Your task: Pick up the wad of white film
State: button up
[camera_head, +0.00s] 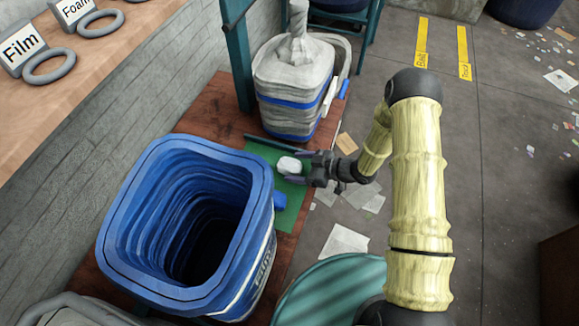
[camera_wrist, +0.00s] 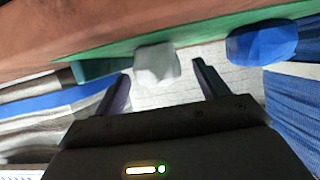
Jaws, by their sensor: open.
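The wad of white film (camera_head: 289,165) lies on a green mat (camera_head: 291,213) on the brown table, between the blue bin and the covered bin. In the wrist view the wad (camera_wrist: 156,65) is a pale faceted lump just beyond the fingertips, near the middle. My gripper (camera_head: 293,168) is open, and in the head view it comes in from the right with its fingers near the wad. In the wrist view the fingers of my gripper (camera_wrist: 160,80) stand either side of the wad's line, and nothing is held.
A blue bin (camera_head: 130,210) marked "Film" stands at the near left. A small blue lump (camera_head: 279,201) lies beside it and also shows in the wrist view (camera_wrist: 262,42). A grey-wrapped bin (camera_head: 290,85) stands behind. Paper scraps (camera_head: 345,241) lie on the floor.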

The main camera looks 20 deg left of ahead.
aim_at(285, 165)
jog(key=b+x, duration=0.1)
jog(key=x, duration=0.4)
jog(key=shift+w+b, duration=0.1)
jog(key=shift+b, duration=0.2)
jog(key=shift+r, duration=0.1)
jog(key=c, duration=1)
